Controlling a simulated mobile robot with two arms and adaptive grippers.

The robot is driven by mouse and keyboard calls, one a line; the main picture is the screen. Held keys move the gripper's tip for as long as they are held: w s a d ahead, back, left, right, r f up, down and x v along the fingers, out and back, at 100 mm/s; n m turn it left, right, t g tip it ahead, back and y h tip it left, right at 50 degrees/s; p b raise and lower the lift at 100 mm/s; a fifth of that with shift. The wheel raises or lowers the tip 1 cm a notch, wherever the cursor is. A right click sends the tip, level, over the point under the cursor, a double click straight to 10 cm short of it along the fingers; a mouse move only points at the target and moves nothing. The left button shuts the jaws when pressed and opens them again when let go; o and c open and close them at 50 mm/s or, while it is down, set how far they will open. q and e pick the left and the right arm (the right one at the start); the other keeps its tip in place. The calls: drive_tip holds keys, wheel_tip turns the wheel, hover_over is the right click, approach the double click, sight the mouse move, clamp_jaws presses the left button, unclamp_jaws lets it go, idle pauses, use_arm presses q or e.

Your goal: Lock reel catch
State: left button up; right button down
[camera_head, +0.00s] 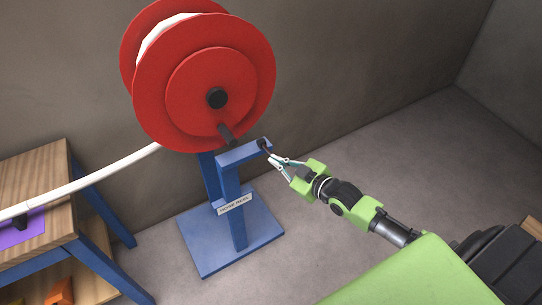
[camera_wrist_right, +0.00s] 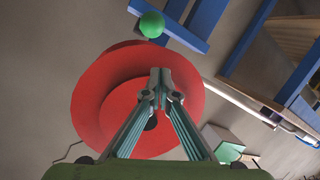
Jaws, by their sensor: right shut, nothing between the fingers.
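The red hose reel (camera_head: 250,62) stands on a blue stand (camera_head: 238,178) that carries a white label (camera_head: 235,204). A black crank handle (camera_head: 226,134) sticks out low on the reel's face. My right gripper (camera_head: 267,151) is shut and empty, its tips close to the right end of the stand's top bar. A small dark piece shows at that bar end; I cannot tell whether it is the catch. In the right wrist view, my shut fingers (camera_wrist_right: 160,75) lie in front of the red reel (camera_wrist_right: 112,92). A green ball (camera_wrist_right: 152,24) shows beyond them, by the blue frame. My left gripper is out of view.
A white hose (camera_head: 90,180) runs left from the reel over a wooden bench (camera_head: 42,172) with blue legs. A purple pad (camera_head: 22,232) lies on the bench. Bare floor (camera_head: 345,140) lies right of the stand, with a grey wall behind.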

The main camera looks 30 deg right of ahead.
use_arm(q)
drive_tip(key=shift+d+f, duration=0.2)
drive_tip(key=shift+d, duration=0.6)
use_arm(e)
drive_tip(key=s+d, duration=0.2)
drive_tip(key=s, duration=0.4)
drive_tip(key=shift+r, duration=0.3)
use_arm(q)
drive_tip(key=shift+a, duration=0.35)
